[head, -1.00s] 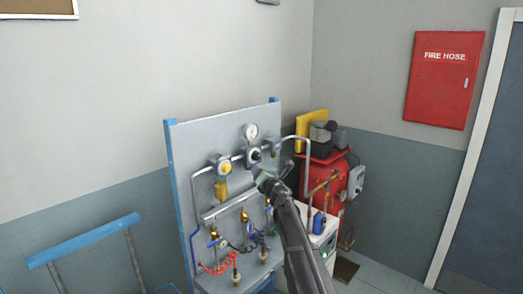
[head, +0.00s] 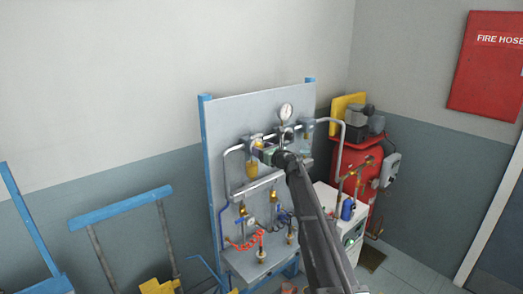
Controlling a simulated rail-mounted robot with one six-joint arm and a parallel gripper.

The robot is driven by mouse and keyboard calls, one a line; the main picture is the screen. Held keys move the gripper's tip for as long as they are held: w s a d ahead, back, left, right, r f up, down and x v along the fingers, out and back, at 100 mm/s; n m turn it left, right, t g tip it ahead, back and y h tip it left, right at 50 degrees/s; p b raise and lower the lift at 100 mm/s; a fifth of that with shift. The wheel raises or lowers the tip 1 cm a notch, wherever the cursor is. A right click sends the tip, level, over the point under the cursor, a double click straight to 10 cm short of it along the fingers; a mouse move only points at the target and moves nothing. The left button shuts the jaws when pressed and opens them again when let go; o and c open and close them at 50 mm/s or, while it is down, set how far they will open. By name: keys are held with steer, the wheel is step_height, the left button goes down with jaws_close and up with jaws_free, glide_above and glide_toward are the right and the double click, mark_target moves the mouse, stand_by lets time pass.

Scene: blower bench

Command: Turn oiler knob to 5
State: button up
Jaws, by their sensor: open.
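The oiler seems to be the left unit on the grey upright panel, with a yellow bowl (head: 251,170) hanging below it. Its knob (head: 257,142) shows as a small yellowish patch at the top front, partly hidden by my gripper. Its scale and setting are too small to read. My gripper (head: 268,155) is open, just right of the oiler and in front of the panel. I cannot tell whether it touches the knob. My dark arm reaches up to it from the bottom right.
A round pressure gauge (head: 286,111) sits above the middle unit, and another unit with a bluish bowl (head: 306,145) is to its right. A red compressor tank (head: 357,185) stands right, a blue-handled cart (head: 120,207) left.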

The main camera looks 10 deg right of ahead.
steer(key=shift+w+a, duration=0.2)
steer(key=shift+w, duration=0.1)
steer(key=c, duration=0.9)
steer(key=shift+m, duration=0.4)
steer(key=shift+r+m, duration=0.15)
steer(key=shift+m, duration=15.35)
